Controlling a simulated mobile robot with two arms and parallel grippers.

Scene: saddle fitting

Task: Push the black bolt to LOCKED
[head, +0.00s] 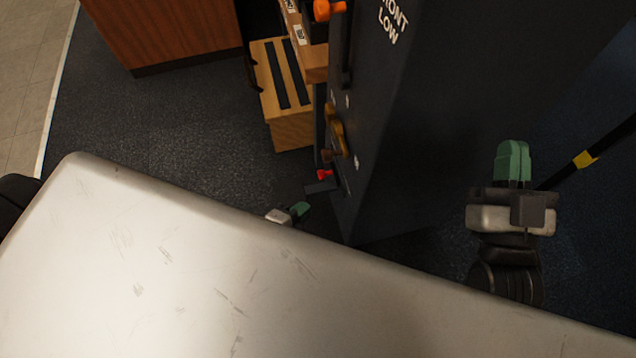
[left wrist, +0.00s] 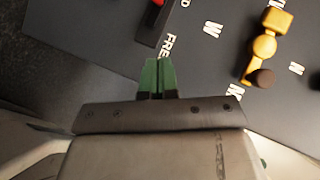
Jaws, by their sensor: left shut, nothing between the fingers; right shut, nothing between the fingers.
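The black bolt (head: 320,187) with its red knob (head: 324,174) is low on the side of the dark cabinet. In the left wrist view the black bar (left wrist: 150,25) is cut by the top edge, with a red bit showing there. White letters starting "FRE" (left wrist: 168,45) are beside the bar; no LOCKED label is readable. My left gripper (head: 302,208) has green fingertips, shut and empty, just below and left of the bolt; its fingertips (left wrist: 159,62) point at the panel near the bar's lower end. Contact cannot be told. My right gripper (head: 513,145) is shut and empty, right of the cabinet.
The dark cabinet (head: 400,150) stands between my grippers. A yellow lever (left wrist: 264,46) with a brown knob sits right of the bar in the left wrist view. A wooden step (head: 285,125) and an orange knob (head: 328,10) are further up. Dark floor lies to the left.

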